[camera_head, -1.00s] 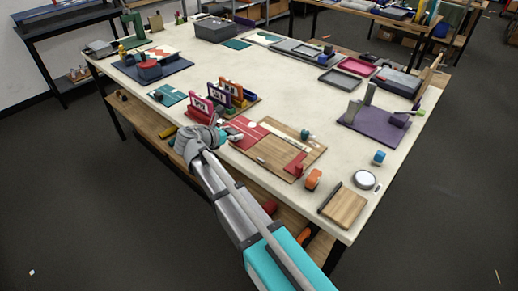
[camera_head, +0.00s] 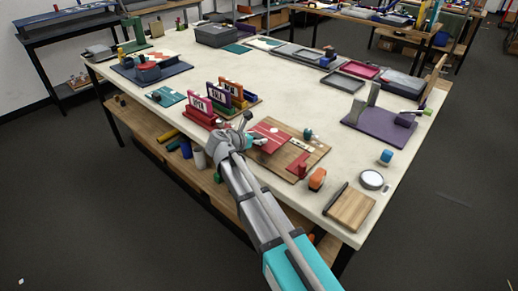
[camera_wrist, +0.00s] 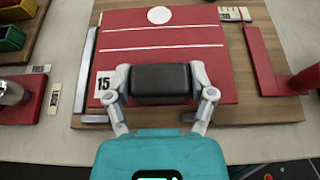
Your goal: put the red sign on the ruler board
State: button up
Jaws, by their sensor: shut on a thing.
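The red sign (camera_wrist: 165,45), a flat red panel with white lines, a white disc and a "15" label, lies over the wooden ruler board (camera_wrist: 262,108) in the wrist view. My gripper (camera_wrist: 163,84) is shut at the sign's near edge, with a black block between its fingers in front of the red face. In the head view my gripper (camera_head: 243,138) is at the left side of the ruler board (camera_head: 313,153), by the red sign (camera_head: 283,145). I cannot tell whether the sign touches the board.
A metal strip (camera_wrist: 86,62) runs left of the sign, and a red angled piece (camera_wrist: 263,65) stands to its right. Upright coloured holders (camera_head: 225,95) stand behind my gripper. An orange item (camera_head: 317,179) and a small wooden board (camera_head: 350,208) lie to the right.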

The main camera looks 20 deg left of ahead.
aim_at(259, 152)
dwell(0.3)
jog(key=shift+w+d+f+b, duration=0.2)
jog(key=shift+f+b, duration=0.2)
jog(key=shift+w+d+f+b, duration=0.15)
jog(key=shift+w+f+b, duration=0.05)
jog(key=shift+f+b, duration=1.4)
jog(key=shift+f, duration=0.1)
jog(key=o, duration=1.1)
jog(key=shift+o, duration=0.2)
jog(key=shift+s+a+r+p, duration=0.2)
jog(key=shift+s+r+p, duration=0.1)
jog(key=shift+s+r, duration=0.1)
jog(key=p+v, duration=0.4)
jog(key=v, duration=0.7)
